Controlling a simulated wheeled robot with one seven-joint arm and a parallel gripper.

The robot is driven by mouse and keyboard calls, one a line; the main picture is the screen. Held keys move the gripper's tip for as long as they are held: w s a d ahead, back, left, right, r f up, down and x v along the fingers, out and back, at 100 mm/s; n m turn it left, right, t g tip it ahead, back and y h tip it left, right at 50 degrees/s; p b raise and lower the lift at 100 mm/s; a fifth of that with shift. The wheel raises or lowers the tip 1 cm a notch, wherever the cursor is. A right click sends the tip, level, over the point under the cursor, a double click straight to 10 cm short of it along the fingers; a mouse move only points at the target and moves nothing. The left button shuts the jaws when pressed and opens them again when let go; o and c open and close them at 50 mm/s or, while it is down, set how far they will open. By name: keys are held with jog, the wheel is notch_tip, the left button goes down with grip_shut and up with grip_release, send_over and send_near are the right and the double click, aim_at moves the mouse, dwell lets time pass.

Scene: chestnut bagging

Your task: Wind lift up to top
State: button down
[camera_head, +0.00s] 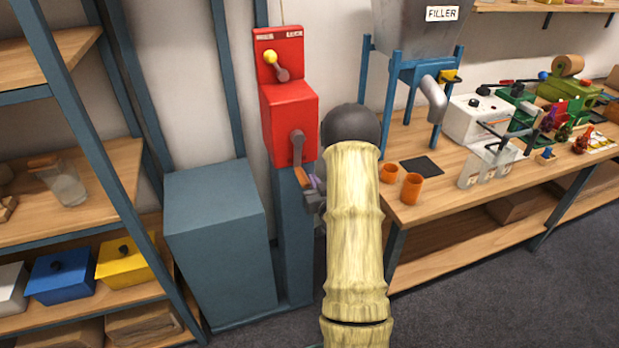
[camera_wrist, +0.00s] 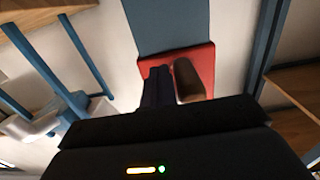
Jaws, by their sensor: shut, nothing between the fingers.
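A red winch box (camera_head: 288,115) is fixed to a blue post (camera_head: 295,245). A grey crank (camera_head: 297,146) on its front points down and ends in an orange-brown handle (camera_head: 304,179). My gripper (camera_head: 313,192) is at the lower right of the box, close beside the handle. In the wrist view my two dark fingers (camera_wrist: 157,88) are together and empty. The brown handle (camera_wrist: 188,82) stands just right of them, outside the jaws, with the red box (camera_wrist: 206,62) behind. I cannot tell whether fingers and handle touch. My arm hides part of the area right of the post.
A red panel above the box carries a yellow-knobbed lever (camera_head: 271,58). A blue-grey cabinet (camera_head: 217,240) stands left of the post. Shelves with lidded boxes (camera_head: 60,274) are farther left. A workbench (camera_head: 440,200) with orange cups (camera_head: 411,187) and the filler stand (camera_head: 398,85) is at right.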

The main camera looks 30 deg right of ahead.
jog(key=shift+d+r, duration=0.25)
jog(key=shift+r, duration=0.15)
jog(key=v, duration=1.2)
dwell(0.4)
jog(key=shift+w+a, duration=0.1)
